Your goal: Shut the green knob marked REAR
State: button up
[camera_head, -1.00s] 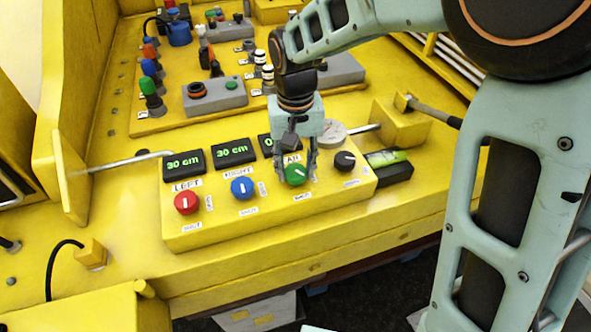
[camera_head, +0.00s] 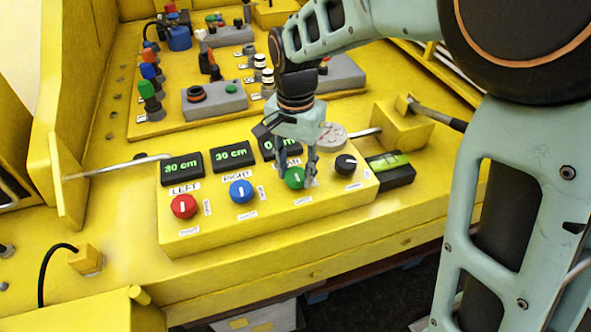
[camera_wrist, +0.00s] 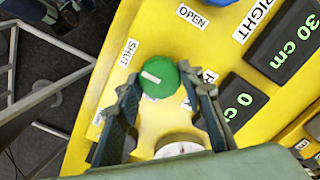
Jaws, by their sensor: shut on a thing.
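The green knob (camera_head: 294,178) is third in the row on the yellow control box. In the wrist view the knob (camera_wrist: 160,77) sits between the two fingers of my gripper (camera_wrist: 161,92), which are shut on its sides. The knob's white mark lies on the side toward the SHUT label (camera_wrist: 128,52). In the head view my gripper (camera_head: 297,181) reaches down onto the knob from above, one finger on each side. The REAR label is mostly hidden behind a finger. The display above the knob (camera_wrist: 240,100) reads 0 cm; its head view is partly covered.
A red knob (camera_head: 184,206) and a blue knob (camera_head: 241,191) stand left of the green one, a black knob (camera_head: 345,163) right. Two other displays read 30 cm. A white round disc (camera_head: 332,135) lies close behind. A spirit level (camera_head: 390,169) is at the box's right end.

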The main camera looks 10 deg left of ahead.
aim_at(296, 174)
dwell(0.4)
jog(key=o, duration=1.2)
jog(key=shift+c, duration=0.2)
jog(key=shift+r, duration=0.1)
notch_tip(296, 174, up, 12)
